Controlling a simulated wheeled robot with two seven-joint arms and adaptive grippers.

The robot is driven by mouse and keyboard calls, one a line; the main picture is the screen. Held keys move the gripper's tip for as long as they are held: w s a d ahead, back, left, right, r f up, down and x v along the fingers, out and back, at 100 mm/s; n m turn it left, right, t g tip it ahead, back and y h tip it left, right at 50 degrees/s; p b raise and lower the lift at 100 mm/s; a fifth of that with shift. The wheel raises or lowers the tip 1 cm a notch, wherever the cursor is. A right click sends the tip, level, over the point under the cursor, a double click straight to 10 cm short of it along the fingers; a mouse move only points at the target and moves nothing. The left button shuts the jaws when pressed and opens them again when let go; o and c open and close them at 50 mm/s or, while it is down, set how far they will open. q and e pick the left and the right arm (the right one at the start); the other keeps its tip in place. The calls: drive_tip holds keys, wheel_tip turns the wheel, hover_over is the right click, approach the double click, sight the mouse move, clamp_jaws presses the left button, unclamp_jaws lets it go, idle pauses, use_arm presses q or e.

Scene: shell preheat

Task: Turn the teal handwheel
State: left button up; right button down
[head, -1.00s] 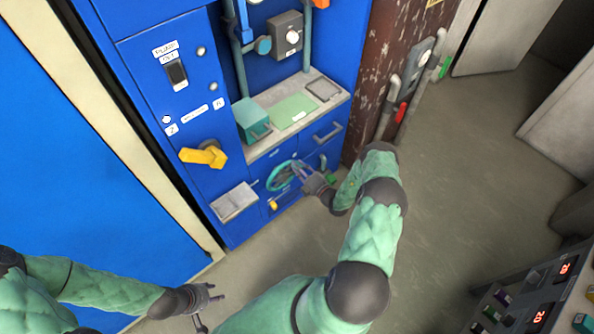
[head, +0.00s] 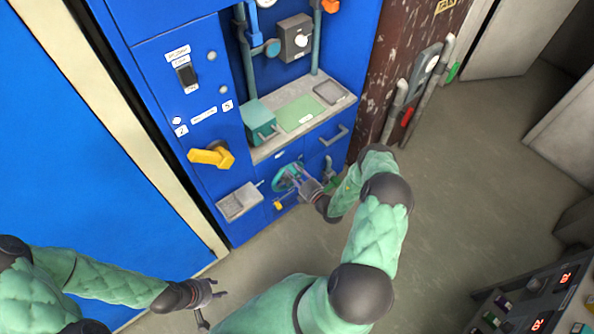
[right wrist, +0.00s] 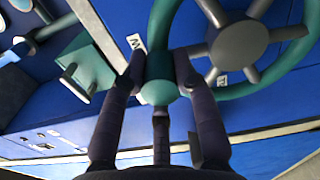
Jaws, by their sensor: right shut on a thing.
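The teal handwheel (head: 286,177) sits low on the front of the blue cabinet, below the grey shelf. In the right wrist view the handwheel (right wrist: 281,78) shows its teal rim, grey hub and grey spokes. My right gripper (head: 302,180) is at the wheel's rim; in the right wrist view its fingers (right wrist: 160,75) are shut on a rounded teal part of the rim. My left gripper (head: 211,304) is near the bottom of the head view, over the floor, apart from the cabinet, its fingers spread and empty.
A yellow lever (head: 212,155) and a grey box (head: 239,202) stick out left of the wheel. A teal box (head: 260,120) stands on the shelf above. A control console (head: 540,300) stands at lower right. The floor (head: 470,190) between is clear.

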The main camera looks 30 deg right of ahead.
drive_tip(key=shift+w+r+n, duration=0.4)
drive_tip(key=shift+w+r, duration=0.05)
drive_tip(key=shift+w, duration=0.05)
drive_tip(key=c, duration=0.9)
unclamp_jaws()
drive_tip(key=shift+c, duration=0.2)
drive_tip(key=shift+w+a+f, duration=0.2)
drive_tip(key=shift+f, duration=0.05)
drive_tip(key=shift+s+f, duration=0.1)
drive_tip(key=shift+s, duration=0.55)
drive_tip(key=s+d, duration=0.1)
drive_tip(key=s, duration=0.9)
drive_tip(key=shift+s, duration=0.35)
drive_tip(key=shift+a, duration=0.1)
